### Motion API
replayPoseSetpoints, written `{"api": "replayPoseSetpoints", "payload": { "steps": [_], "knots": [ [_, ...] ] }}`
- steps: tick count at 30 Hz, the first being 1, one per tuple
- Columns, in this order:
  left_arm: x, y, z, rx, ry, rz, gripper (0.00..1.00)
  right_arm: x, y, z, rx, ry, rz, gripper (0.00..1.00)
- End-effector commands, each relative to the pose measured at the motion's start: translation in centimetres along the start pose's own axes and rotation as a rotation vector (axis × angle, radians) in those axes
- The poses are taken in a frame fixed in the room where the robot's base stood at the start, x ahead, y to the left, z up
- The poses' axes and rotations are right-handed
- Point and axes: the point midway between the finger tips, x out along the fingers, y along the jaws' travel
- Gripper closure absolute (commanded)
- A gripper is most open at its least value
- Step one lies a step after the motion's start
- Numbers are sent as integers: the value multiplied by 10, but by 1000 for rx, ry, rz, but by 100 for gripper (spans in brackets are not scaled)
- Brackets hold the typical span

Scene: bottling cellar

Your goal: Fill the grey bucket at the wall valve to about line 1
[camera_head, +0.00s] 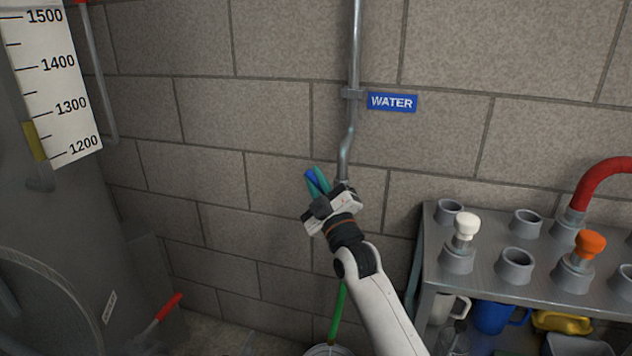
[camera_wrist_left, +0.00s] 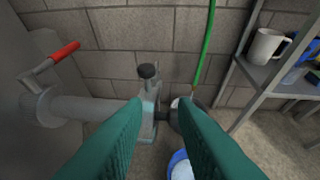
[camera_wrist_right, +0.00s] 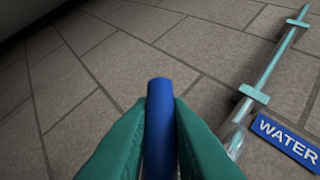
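My right gripper (camera_head: 318,182) is at the wall pipe below the WATER sign. In the right wrist view its teal fingers are shut on the blue valve handle (camera_wrist_right: 159,125). The valve body is mostly hidden behind the gripper in the head view. A green hose (camera_head: 337,312) runs down from there to the bucket (camera_head: 328,350), whose rim just shows at the bottom edge. The left wrist view shows the hose (camera_wrist_left: 206,48) ending at a dark grey vessel, partly hidden by a finger. My left gripper (camera_wrist_left: 160,108) is open and empty. Water level and line 1 cannot be seen.
A grey tank with a scale (camera_head: 58,80) and a red-handled valve (camera_head: 168,306) stands at left. A metal rack (camera_head: 485,270) with stoppers and mugs stands at right. A blue-rimmed container (camera_wrist_left: 180,160) with pale contents and a clamp-like stand (camera_wrist_left: 149,90) are low near the left gripper.

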Motion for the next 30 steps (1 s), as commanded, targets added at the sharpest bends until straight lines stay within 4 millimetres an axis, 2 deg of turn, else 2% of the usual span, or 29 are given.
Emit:
{"api": "replayPoseSetpoints", "payload": {
  "steps": [1, 3, 4, 12, 16, 20, 30],
  "knots": [
    [0, 0, 0, 0, 0, 0, 75, 0, 1, -1, 0, 2, 2, 77],
    [0, 0, 0, 0, 1, 0, 75, 0, 0, -1, 0, 2, 2, 65],
    [0, 0, 0, 0, 1, 0, 75, 0, 0, -1, -1, 2, 1, 63],
    [0, 0, 0, -1, 3, 0, 75, -1, 0, 0, -2, 1, 1, 63],
    [-2, 2, -5, 0, 40, 4, 75, -9, 0, -1, -2, 2, 2, 63],
    [-9, 5, -22, -1, 145, 11, 75, -29, 0, 0, -3, 3, 3, 63],
    [-37, 11, -70, -7, 452, 27, 75, -98, 0, 0, -3, 2, 3, 63]
  ]
}}
